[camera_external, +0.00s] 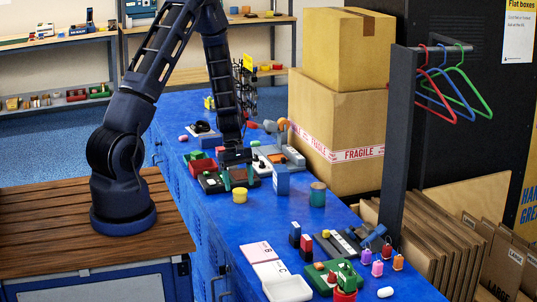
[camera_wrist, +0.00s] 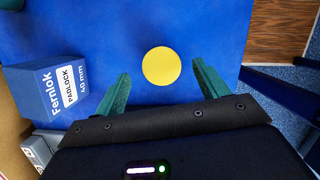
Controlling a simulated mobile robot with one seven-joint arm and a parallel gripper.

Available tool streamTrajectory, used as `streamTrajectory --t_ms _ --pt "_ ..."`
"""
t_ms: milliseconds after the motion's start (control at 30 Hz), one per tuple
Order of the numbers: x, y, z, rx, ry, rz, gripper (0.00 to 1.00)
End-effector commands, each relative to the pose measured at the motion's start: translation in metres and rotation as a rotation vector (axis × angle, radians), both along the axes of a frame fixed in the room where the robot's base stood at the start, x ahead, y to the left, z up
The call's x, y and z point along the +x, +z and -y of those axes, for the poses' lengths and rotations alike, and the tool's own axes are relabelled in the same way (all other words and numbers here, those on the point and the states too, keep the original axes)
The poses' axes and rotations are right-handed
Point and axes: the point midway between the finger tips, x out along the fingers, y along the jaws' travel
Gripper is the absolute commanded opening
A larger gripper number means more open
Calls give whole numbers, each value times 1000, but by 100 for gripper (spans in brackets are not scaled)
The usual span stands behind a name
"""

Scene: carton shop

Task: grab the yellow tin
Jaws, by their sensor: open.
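The yellow tin (camera_external: 240,199) stands on the blue bench top (camera_external: 215,232) near its left edge in the external view. In the wrist view its round yellow top (camera_wrist: 161,66) lies ahead of and between my two green fingers. My gripper (camera_external: 239,177) is just above and behind the tin in the external view. In the wrist view my gripper (camera_wrist: 164,88) is open with nothing between its fingers, and the tin is not visibly touched by either finger.
A blue padlock box (camera_wrist: 48,88) stands left of my gripper in the wrist view, and to its right in the external view (camera_external: 281,180). A green tin (camera_external: 317,194) stands farther right. Trays and small parts crowd the bench behind. Blue surface around the yellow tin is bare.

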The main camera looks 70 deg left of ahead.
Motion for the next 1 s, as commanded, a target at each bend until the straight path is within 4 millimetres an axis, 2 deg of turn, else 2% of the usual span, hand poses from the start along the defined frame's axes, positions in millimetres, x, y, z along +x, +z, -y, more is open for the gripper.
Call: streamTrajectory --t_ms 100,300,667,900,933,1000 --pt "-2 -16 3 -3 2 -3 73" --pt "0 -36 9 -1 1 -1 73" --pt "0 -42 10 0 1 0 73" --pt "0 -41 10 0 1 0 26" --pt "0 -41 10 0 1 0 23" --pt "0 -41 10 0 1 0 23"
